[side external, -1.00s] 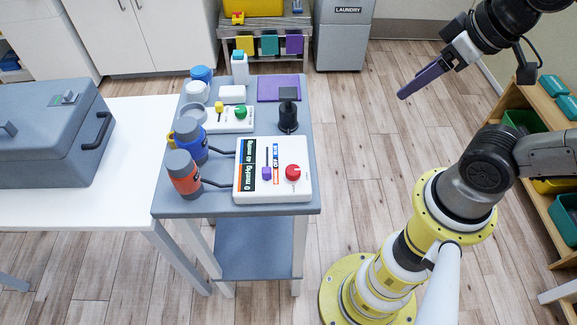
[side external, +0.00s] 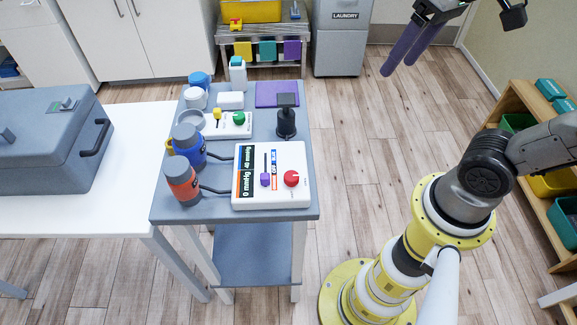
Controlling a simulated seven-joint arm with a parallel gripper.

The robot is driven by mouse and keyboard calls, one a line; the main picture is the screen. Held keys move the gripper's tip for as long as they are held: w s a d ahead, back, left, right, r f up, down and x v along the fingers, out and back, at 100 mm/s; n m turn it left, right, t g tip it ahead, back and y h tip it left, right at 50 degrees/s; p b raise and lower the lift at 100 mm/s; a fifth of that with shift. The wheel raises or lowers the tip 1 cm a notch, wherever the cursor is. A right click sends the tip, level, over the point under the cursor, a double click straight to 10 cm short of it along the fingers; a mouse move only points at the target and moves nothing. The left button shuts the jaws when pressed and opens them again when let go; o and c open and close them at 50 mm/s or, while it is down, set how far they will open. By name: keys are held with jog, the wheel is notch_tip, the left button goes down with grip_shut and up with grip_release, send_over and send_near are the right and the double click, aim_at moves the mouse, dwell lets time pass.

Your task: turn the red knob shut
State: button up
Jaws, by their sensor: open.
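The red knob (side external: 291,178) is on the right part of a white control box (side external: 271,199) at the front of the grey cart. It has a small white mark on its top; I cannot read its setting. A purple slider (side external: 265,180) sits to the knob's left on the same box. My gripper (side external: 400,67) is open and empty, its two purple fingers apart, high at the upper right over the floor side. It is well away from the knob and touches nothing.
A second white box with a green knob (side external: 239,118) and yellow slider lies behind. An orange-and-grey canister (side external: 182,180) and a blue one (side external: 189,147) stand left of the boxes. A black post (side external: 286,122) stands behind the knob.

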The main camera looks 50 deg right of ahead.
jog(key=w+a+r+g, duration=0.1)
jog(key=w+a+g, duration=0.25)
jog(key=w, duration=0.25)
jog(key=n+g, duration=0.2)
jog(key=g, duration=0.3)
send_over(291, 175)
jog(key=w, duration=0.6)
notch_tip(291, 175, down, 11)
jog(key=shift+t+h, duration=0.35)
jog(key=shift+h, duration=0.05)
jog(key=x, duration=1.3)
jog(key=shift+s+f, duration=0.2)
jog(key=shift+f, duration=0.1)
grip_shut()
